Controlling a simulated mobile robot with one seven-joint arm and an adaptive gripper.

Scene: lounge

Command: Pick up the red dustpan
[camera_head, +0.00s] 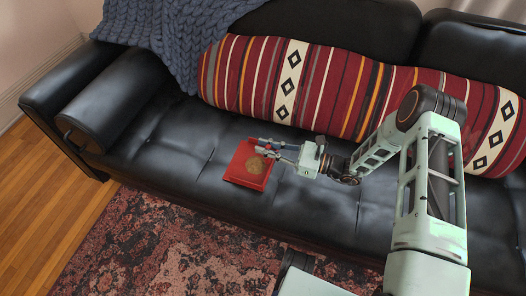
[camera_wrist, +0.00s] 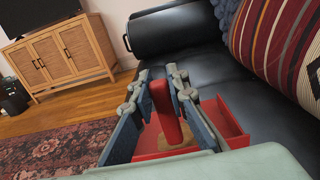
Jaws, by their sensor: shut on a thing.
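The red dustpan (camera_head: 240,171) is on the black sofa seat, left of the middle in the head view; I cannot tell whether it touches the seat. A tan round patch shows on it. My gripper (camera_head: 263,147) reaches it from the right. In the wrist view the dustpan (camera_wrist: 228,118) lies under and beyond my fingers. Its upright red handle stands between the two fingers of my gripper (camera_wrist: 160,88), which are shut on it. My fingers and palm hide part of the pan.
The black sofa (camera_head: 170,135) has a long striped cushion (camera_head: 330,85) along its back and a grey knitted throw (camera_head: 170,35) at the left. A patterned rug (camera_head: 160,245) lies in front. A wooden cabinet (camera_wrist: 62,55) stands far off. The seat left of the dustpan is clear.

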